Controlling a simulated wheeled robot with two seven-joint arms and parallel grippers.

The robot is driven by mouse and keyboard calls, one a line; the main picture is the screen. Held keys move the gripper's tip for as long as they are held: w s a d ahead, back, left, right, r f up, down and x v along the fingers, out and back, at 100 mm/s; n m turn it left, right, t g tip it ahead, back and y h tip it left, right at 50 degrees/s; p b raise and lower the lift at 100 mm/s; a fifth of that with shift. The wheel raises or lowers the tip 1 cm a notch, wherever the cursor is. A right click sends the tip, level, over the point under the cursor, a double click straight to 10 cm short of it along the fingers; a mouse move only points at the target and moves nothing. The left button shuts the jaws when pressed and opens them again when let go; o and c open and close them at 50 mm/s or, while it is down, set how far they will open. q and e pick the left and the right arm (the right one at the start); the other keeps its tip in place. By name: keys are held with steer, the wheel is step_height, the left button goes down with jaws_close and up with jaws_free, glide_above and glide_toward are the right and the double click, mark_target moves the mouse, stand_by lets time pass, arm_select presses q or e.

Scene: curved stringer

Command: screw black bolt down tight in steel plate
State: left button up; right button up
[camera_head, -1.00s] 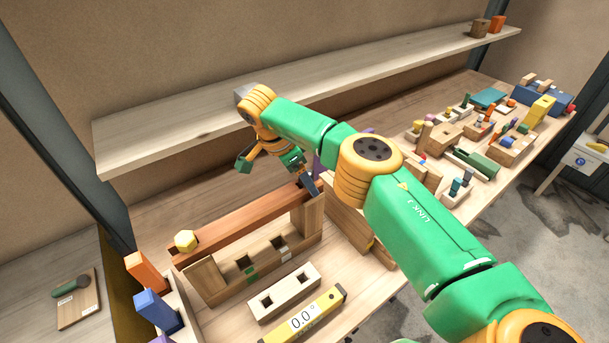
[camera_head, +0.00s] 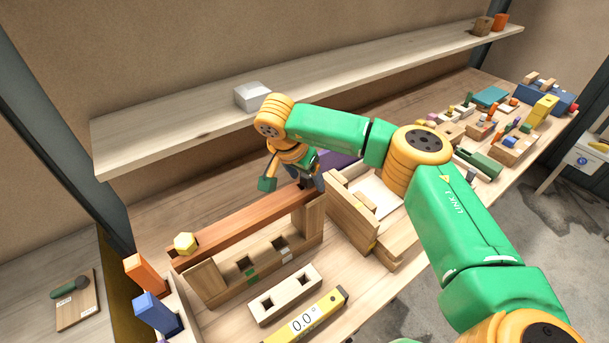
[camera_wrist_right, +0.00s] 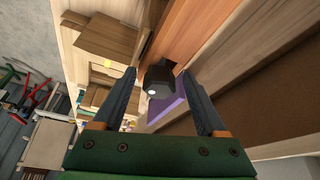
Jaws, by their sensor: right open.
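In the right wrist view a black bolt (camera_wrist_right: 158,78) with a faceted head shows between my right fingers, near their tips, with a gap visible on each side. My right gripper (camera_wrist_right: 159,72) is open around the head. In the head view my right gripper (camera_head: 308,183) is at the far right end of a reddish-brown beam (camera_head: 240,221), where the hand hides the bolt. A yellow hexagonal bolt head (camera_head: 185,242) stands at the beam's near left end. I cannot make out a steel plate. My left gripper is not in view.
Wooden blocks (camera_head: 345,215) stand right of the beam. A pale block with square holes (camera_head: 285,294) and a yellow level (camera_head: 318,315) lie in front. A shelf (camera_head: 170,131) with a white box (camera_head: 253,96) runs behind. A purple piece (camera_head: 335,160) is close behind the hand.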

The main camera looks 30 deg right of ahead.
steer(key=n, duration=0.2)
steer(key=n+t+y, duration=0.1)
steer(key=n, duration=0.3)
steer(key=shift+d+f+t+y, duration=0.15)
steer(key=shift+d+t+y, duration=0.1)
steer(key=shift+t+y, duration=0.05)
steer(key=shift+a, duration=0.1)
steer(key=shift+a, duration=0.1)
steer(key=c, duration=0.8)
steer(key=shift+s+r, duration=0.15)
steer(key=shift+r, duration=0.1)
jaws_close()
